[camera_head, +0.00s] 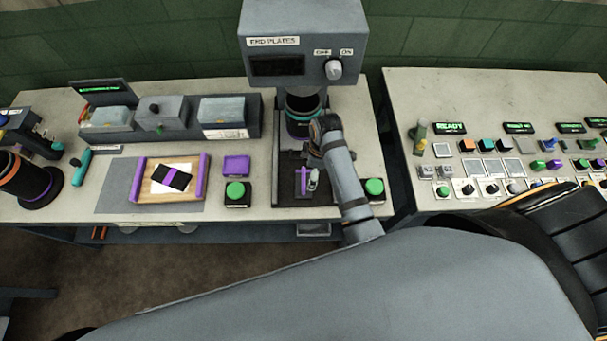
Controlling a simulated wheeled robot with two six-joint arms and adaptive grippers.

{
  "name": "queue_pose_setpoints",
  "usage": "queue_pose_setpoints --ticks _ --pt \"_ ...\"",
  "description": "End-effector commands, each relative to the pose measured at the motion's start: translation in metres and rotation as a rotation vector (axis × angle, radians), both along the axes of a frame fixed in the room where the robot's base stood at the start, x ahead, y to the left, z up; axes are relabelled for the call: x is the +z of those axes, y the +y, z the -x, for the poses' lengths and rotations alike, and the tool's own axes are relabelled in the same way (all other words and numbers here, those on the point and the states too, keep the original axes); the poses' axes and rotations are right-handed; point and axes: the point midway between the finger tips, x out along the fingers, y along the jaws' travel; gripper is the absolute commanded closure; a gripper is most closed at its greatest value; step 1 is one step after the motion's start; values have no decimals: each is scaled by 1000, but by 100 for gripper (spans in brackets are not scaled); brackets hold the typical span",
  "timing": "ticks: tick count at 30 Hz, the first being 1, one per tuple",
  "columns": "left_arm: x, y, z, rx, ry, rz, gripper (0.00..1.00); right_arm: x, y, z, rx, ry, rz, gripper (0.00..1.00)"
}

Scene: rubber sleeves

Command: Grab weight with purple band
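A flat black piece with a purple band (176,179) lies on a white sheet on a wooden tray (150,190) with purple side bars. A second dark piece with a purple strip (302,181) sits in the lower bay of the END PLATES machine (303,45). I cannot tell which is the weight. One grey arm of mine reaches to the machine's front, at the right of that bay. Its gripper is too small and covered to make out, and I cannot tell whether it touches anything. My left gripper does not show.
A purple dish (236,166) and a green button (236,190) stand between tray and machine. Grey bins (160,112) line the back. A dark cylinder with an orange band (25,183) stands far left. The right table (480,100) carries several buttons and small parts. My grey link hides the foreground.

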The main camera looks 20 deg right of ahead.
Motion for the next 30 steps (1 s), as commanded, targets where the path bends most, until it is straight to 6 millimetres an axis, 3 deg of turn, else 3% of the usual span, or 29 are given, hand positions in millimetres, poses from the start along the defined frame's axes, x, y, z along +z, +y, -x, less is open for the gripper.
queue_pose_setpoints --ticks 3,8,15,23,30 --pt "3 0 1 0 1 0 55 15 17 -13 144 10 -19 0" --pt "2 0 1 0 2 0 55 16 20 -14 189 15 -22 0" --pt "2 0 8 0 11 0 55 -23 24 -15 185 16 -20 0" --pt "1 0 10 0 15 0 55 -37 25 -16 183 13 -21 0" --pt "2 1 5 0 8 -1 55 -75 24 -17 184 15 -21 0"
